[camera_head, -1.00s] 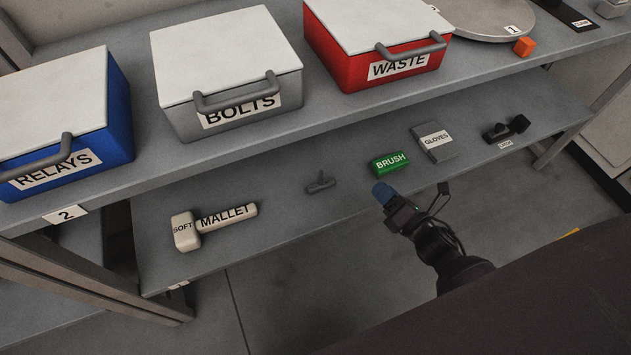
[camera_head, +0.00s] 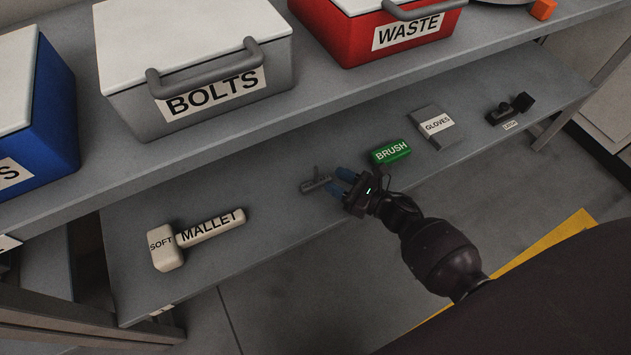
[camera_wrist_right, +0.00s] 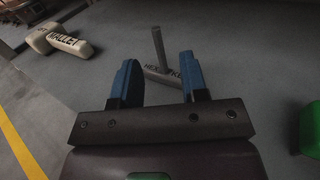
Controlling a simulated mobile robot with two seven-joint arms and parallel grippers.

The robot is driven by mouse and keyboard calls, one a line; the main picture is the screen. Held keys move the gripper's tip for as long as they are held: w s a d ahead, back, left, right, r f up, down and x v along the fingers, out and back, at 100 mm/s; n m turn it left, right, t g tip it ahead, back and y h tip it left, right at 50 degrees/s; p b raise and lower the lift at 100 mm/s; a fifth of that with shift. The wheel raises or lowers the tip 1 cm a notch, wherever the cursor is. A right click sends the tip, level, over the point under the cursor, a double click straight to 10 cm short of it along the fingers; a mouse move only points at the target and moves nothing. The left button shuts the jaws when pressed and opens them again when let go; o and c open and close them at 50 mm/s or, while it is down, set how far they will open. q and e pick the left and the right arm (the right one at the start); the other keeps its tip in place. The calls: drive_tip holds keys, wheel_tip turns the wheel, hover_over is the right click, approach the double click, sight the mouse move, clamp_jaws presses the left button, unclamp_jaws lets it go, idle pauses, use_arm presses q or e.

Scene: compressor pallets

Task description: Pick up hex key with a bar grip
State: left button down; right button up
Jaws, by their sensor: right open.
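The hex key (camera_head: 316,184) is a small grey tool with a bar and an upright stem, lying on the lower shelf (camera_head: 270,215). In the right wrist view the hex key (camera_wrist_right: 160,74) shows its labelled bar, partly hidden behind the fingers, with the stem rising between them. My right gripper (camera_head: 340,184) has blue fingers and is open, just to the right of the hex key in the head view. The wrist view shows the open fingers (camera_wrist_right: 158,82) apart with nothing clasped between them. My left gripper is not in view.
On the lower shelf, the soft mallet (camera_head: 195,238) lies to the left, with the green brush (camera_head: 390,151), gloves (camera_head: 436,126) and a black item (camera_head: 510,108) to the right. The upper shelf overhangs with the bolts box (camera_head: 195,75) and red waste box (camera_head: 375,35).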

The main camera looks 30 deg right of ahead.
sight(319, 184)
drive_tip(key=shift+b+x, duration=0.4)
drive_tip(key=shift+x, duration=2.35)
drive_tip(key=shift+s+a, duration=0.1)
drive_tip(key=shift+c, duration=0.3)
clamp_jaws()
